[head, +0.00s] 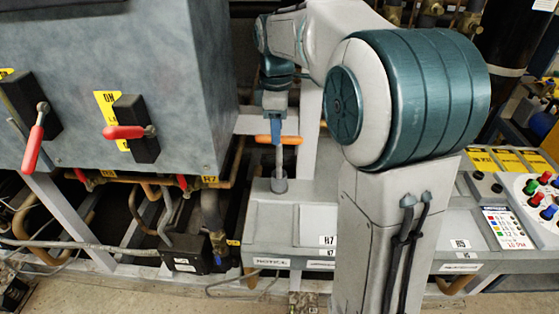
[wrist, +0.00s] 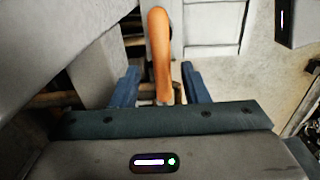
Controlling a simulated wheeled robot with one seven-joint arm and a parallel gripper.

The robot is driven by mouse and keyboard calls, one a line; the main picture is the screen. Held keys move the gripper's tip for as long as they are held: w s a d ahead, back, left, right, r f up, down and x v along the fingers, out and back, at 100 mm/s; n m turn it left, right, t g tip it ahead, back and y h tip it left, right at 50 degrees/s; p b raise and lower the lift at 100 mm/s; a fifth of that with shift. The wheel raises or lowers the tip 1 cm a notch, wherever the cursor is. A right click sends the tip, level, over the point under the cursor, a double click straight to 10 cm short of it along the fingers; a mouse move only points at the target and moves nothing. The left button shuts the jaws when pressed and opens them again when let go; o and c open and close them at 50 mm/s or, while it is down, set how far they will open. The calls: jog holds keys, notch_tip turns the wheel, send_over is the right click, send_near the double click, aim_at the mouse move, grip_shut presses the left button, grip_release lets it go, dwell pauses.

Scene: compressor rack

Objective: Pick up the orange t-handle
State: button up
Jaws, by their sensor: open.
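The orange t-handle (head: 293,140) sits crosswise on top of a grey upright post above the grey cabinet. My gripper (head: 276,135) is at the handle, pointing down, with a blue finger in front of its middle. In the wrist view my gripper (wrist: 160,88) is open, with one blue finger on each side. The orange t-handle (wrist: 160,50) runs lengthwise between these fingers, with a gap visible on both sides. The contact between fingers and handle cannot be seen from the head view.
A large grey-blue tank (head: 150,70) with red-handled levers (head: 123,132) stands to the left. Pipes run beneath it. A panel with coloured buttons (head: 545,195) is at the right. The grey cabinet (head: 270,220) fills the space below the post.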

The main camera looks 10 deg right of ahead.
aim_at(279, 164)
jog(key=f, duration=0.3)
jog(key=shift+s+d+f+p, duration=0.25)
jog(key=shift+f+p, duration=0.05)
jog(key=shift+f, duration=0.6)
grip_shut()
jog(key=shift+r, duration=0.2)
